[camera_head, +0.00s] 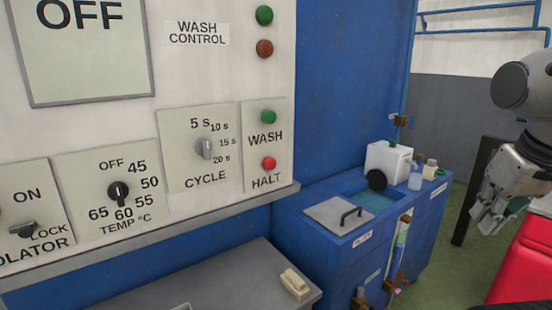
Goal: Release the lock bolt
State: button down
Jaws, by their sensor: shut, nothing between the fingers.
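I cannot make out a lock bolt for certain. An isolator switch (22,230) sits at the lower left of the control panel, with ON above it and LOCK beside it; its plate is cut off by the frame edge. My gripper (487,218) hangs at the right side of the view, fingers pointing down and shut with nothing in them. It is well apart from the panel and touches nothing that I can see.
The panel has a temperature knob (118,191), a cycle knob (205,148), a green wash button (268,117) and a red halt button (269,163). A blue tank (335,260) bears a white canister (388,160). A red object (525,260) stands below my arm. Green floor shows between.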

aim_at(26, 230)
jog(key=u, duration=1.95)
